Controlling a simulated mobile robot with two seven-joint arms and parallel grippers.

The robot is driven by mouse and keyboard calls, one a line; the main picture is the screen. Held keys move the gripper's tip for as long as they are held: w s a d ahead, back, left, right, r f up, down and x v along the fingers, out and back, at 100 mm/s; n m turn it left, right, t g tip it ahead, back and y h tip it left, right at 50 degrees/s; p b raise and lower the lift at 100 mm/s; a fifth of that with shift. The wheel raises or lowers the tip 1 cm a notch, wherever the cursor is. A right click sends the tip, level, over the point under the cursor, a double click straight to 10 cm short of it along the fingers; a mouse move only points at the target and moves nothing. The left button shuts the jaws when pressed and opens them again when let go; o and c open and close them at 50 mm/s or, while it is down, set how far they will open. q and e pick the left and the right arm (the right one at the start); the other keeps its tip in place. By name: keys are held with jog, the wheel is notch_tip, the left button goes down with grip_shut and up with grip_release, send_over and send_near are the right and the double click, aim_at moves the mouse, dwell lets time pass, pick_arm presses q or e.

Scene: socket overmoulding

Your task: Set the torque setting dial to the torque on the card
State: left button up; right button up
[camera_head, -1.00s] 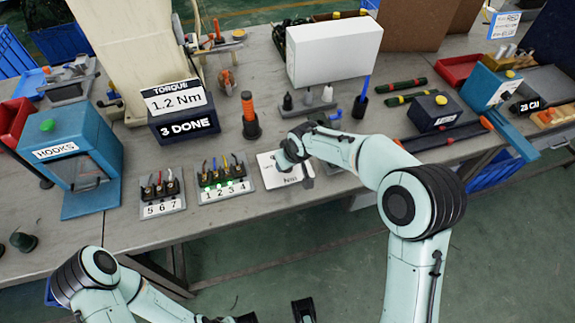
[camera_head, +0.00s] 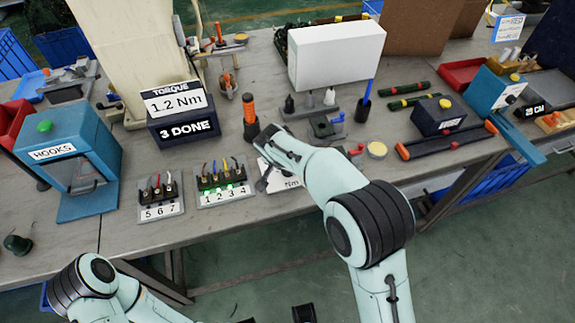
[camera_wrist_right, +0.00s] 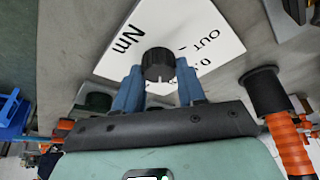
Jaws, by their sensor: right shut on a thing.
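The torque card (camera_head: 176,100) reads "TORQUE 1.2 Nm" and stands on a dark box marked "3 DONE" at the table's middle left. The white dial plate (camera_head: 292,183) lies near the table's front edge, partly hidden by my right arm. In the right wrist view the plate (camera_wrist_right: 115,55) shows "Nm", "OUT" and part of a number. My right gripper (camera_wrist_right: 158,82) is shut on the black torque dial (camera_wrist_right: 158,62), its blue fingers on either side. The dial's pointer and most scale figures cannot be read. My left arm shows at bottom left; its gripper is not visible.
An orange-handled tool (camera_head: 249,115) stands behind the plate and shows close at right in the wrist view (camera_wrist_right: 285,135). A white box (camera_head: 335,55) stands farther back.

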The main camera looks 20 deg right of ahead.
jog(key=shift+a+m+g+h+p, duration=0.1)
jog(key=shift+m+g+h+p, duration=0.35)
jog(key=shift+m, duration=1.15)
jog(key=o, duration=1.1)
jog(key=shift+c, duration=0.2)
jog(key=p+v, duration=0.1)
jog(key=v, duration=1.2)
jog(key=shift+r+p, duration=0.2)
jog(key=shift+p, duration=0.15)
